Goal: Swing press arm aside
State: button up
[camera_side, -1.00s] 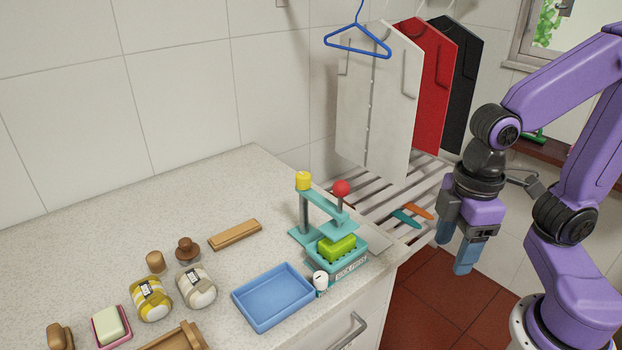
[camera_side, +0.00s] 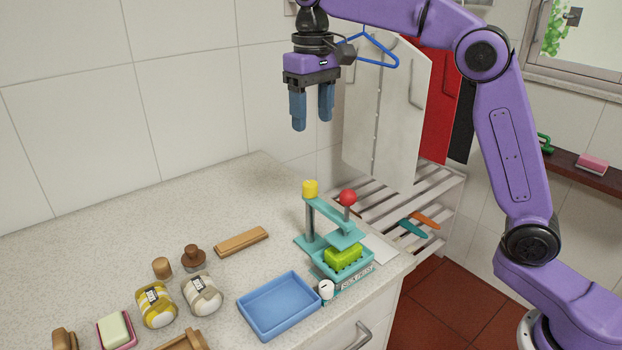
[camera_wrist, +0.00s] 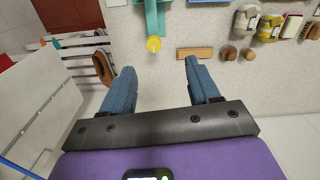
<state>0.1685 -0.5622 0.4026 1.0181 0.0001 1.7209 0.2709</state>
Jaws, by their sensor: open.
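The teal press stands near the right front corner of the counter. Its press arm (camera_side: 329,216) reaches from a post with a yellow cap (camera_side: 310,188) over a green block (camera_side: 343,255) in the teal base tray. A red ball knob (camera_side: 347,197) tops the rod at the arm's free end. My gripper (camera_side: 312,128) is open and empty, pointing down, well above the counter and up and behind the press. In the wrist view the yellow cap (camera_wrist: 153,44) shows ahead, between my open fingers (camera_wrist: 158,72); the red knob is not in that view.
A blue tray (camera_side: 246,302) sits left of the press, with a small white item between them. A wooden bar (camera_side: 241,240), jars (camera_side: 203,294) and stampers lie further left. Hanging garments (camera_side: 385,115) and a slatted rack (camera_side: 432,186) stand at the right back.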

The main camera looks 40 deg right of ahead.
aim_at(311, 184)
jog(key=shift+m, duration=0.6)
jog(key=f, duration=0.5)
jog(key=w+d+f, duration=0.1)
jog(key=f, duration=0.5)
jog(key=w+f, duration=0.1)
jog(key=f, duration=0.4)
jog(key=shift+w+d+f, duration=0.15)
jog(key=shift+w+d, duration=0.1)
jog(key=shift+d, duration=0.05)
grip_shut()
